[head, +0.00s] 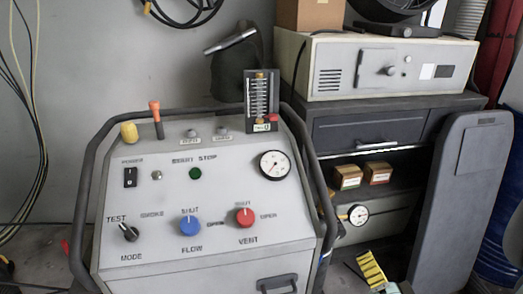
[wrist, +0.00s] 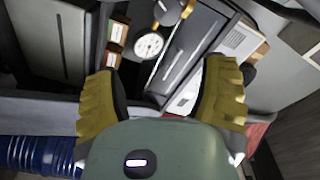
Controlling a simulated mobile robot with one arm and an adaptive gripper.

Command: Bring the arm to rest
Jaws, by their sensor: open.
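My gripper (head: 372,270) shows at the bottom right of the head view, in front of the dark cabinet; only a yellow ridged finger and a little of the body are visible there. In the wrist view both yellow fingers of the gripper (wrist: 163,68) stand wide apart, with nothing between them. The gripper is open and empty. Most of my arm is out of the head view.
A grey control console (head: 280,225) with knobs and a tubular frame stands left of the gripper. Behind is a dark cabinet (head: 366,133) with small boxes (head: 348,177) and a gauge (head: 358,215). A blue ribbed hose (head: 500,240) hangs at the right.

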